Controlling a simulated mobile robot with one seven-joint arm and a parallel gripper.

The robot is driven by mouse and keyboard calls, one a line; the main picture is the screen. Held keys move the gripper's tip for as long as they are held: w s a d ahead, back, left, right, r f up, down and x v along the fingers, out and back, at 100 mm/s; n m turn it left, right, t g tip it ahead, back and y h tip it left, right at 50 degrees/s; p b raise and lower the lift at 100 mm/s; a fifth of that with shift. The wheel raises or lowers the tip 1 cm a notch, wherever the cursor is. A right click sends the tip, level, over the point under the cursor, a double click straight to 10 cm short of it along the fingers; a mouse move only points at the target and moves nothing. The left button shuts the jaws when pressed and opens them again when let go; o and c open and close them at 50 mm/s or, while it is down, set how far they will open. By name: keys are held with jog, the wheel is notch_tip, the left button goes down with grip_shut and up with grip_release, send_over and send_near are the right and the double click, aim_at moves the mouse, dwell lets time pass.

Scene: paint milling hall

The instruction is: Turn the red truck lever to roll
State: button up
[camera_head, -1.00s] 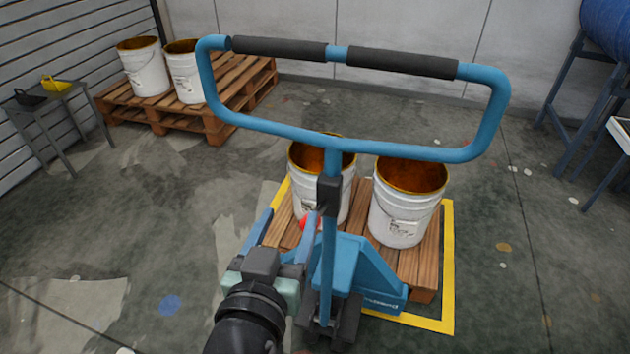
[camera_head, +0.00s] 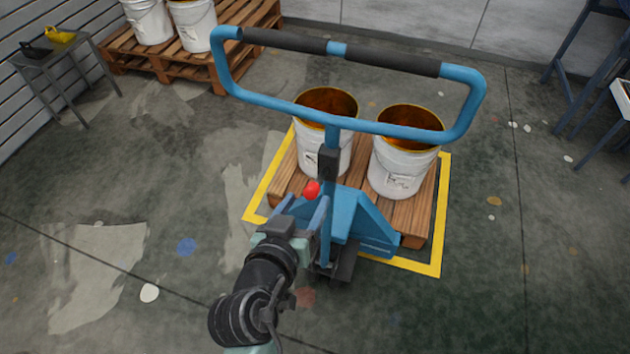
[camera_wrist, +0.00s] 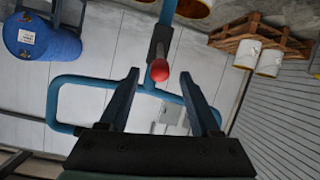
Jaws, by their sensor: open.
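The red lever knob (camera_head: 311,189) is on the post of the blue pallet truck (camera_head: 345,222), just left of the post in the head view. In the wrist view the red knob (camera_wrist: 160,70) lies between the two fingers, near the level of their tips. My gripper (camera_head: 303,203) is open, its fingers pointing at the knob. It also shows in the wrist view (camera_wrist: 160,78). I see no finger touching the knob. The lever's arm is mostly hidden behind the knob.
The truck's looped handle (camera_head: 335,128) stands above my gripper. White buckets (camera_head: 402,165) stand on a wooden pallet (camera_head: 412,216) inside a yellow floor outline (camera_head: 440,240). A small table (camera_head: 55,60) stands at the far left. Open floor lies left.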

aim_at(315, 184)
jog(key=x, duration=0.7)
jog(key=shift+c, duration=0.3)
jog(key=shift+s, duration=0.1)
grip_shut()
dwell(1.0)
